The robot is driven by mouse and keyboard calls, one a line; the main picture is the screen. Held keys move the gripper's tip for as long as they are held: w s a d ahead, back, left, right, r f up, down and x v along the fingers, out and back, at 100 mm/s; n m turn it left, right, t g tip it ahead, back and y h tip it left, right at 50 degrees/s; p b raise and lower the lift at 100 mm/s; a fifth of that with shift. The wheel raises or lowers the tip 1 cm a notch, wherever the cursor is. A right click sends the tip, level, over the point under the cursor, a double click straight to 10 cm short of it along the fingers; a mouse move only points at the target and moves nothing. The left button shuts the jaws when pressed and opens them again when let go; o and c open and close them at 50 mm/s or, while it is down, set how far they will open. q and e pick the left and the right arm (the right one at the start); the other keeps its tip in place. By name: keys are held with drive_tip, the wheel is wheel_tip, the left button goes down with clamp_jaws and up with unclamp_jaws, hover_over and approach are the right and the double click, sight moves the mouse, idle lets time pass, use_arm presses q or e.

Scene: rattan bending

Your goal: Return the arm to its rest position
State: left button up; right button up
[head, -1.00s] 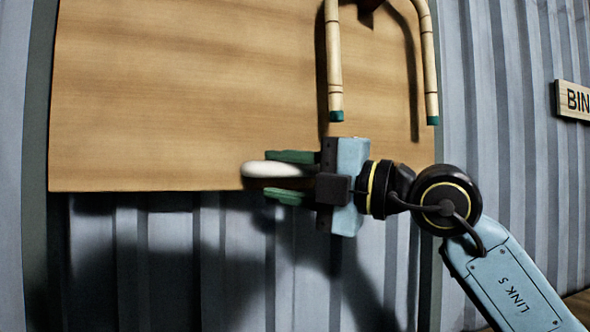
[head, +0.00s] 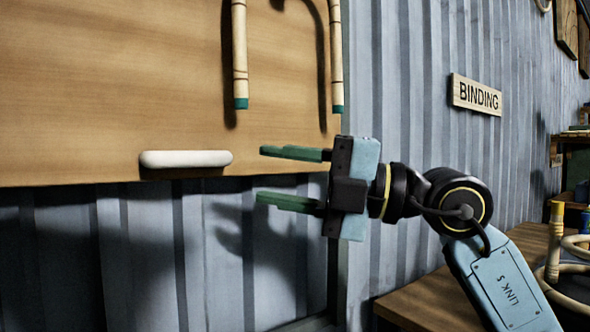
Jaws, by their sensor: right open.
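My right gripper (head: 290,177) is in the middle of the head view, with its arm coming in from the lower right. Its two green fingers point left and stand wide apart with nothing between them. A white rounded bar (head: 186,159) sits at the lower edge of a wooden panel (head: 110,80), left of the fingers and clear of them. A cane piece with two hanging legs and teal ends (head: 239,60) is on the panel above the gripper. My left gripper is not in view.
A corrugated metal wall (head: 400,110) stands behind, with a "BINDING" sign (head: 477,95) on it. A wooden bench top (head: 440,295) with coiled cane (head: 553,265) lies at the lower right.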

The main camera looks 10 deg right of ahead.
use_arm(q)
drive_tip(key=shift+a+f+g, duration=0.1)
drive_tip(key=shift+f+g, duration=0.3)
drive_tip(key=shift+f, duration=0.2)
use_arm(e)
drive_tip(key=shift+v, duration=0.9)
